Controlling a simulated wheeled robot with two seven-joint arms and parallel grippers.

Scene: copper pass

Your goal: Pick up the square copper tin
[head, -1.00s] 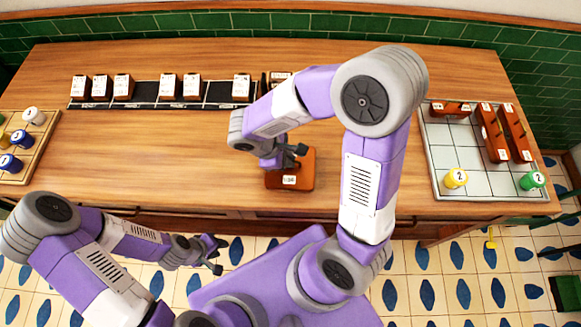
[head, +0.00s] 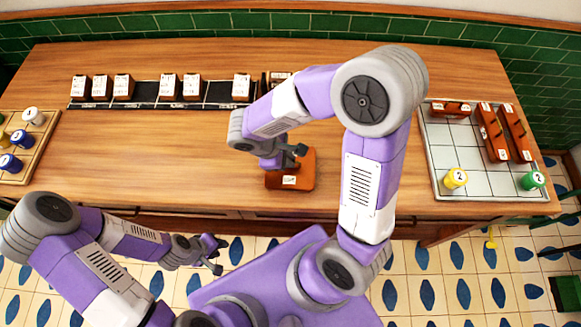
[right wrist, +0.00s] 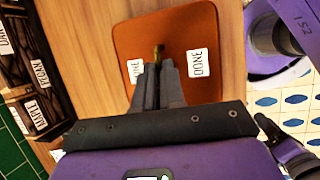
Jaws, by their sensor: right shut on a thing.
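The square copper tin (head: 305,176) is an orange-brown square with rounded corners and white labels, near the front edge of the wooden counter. In the right wrist view the tin (right wrist: 190,35) shows from above, with labels reading DONE and a small brass knob. My right gripper (head: 296,153) is over the tin; in the right wrist view its fingers (right wrist: 158,62) are shut on the knob. I cannot tell whether the tin is clear of the counter. My left gripper (head: 220,256) is open and empty, low at the left, in front of the counter.
A dark rail (head: 145,95) with several labelled boxes runs along the back. A pale gridded tray (head: 455,155) with copper-brown pieces and numbered pots stands right. A wooden tray (head: 35,150) with small pots stands left. The counter's middle left (head: 170,150) is clear.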

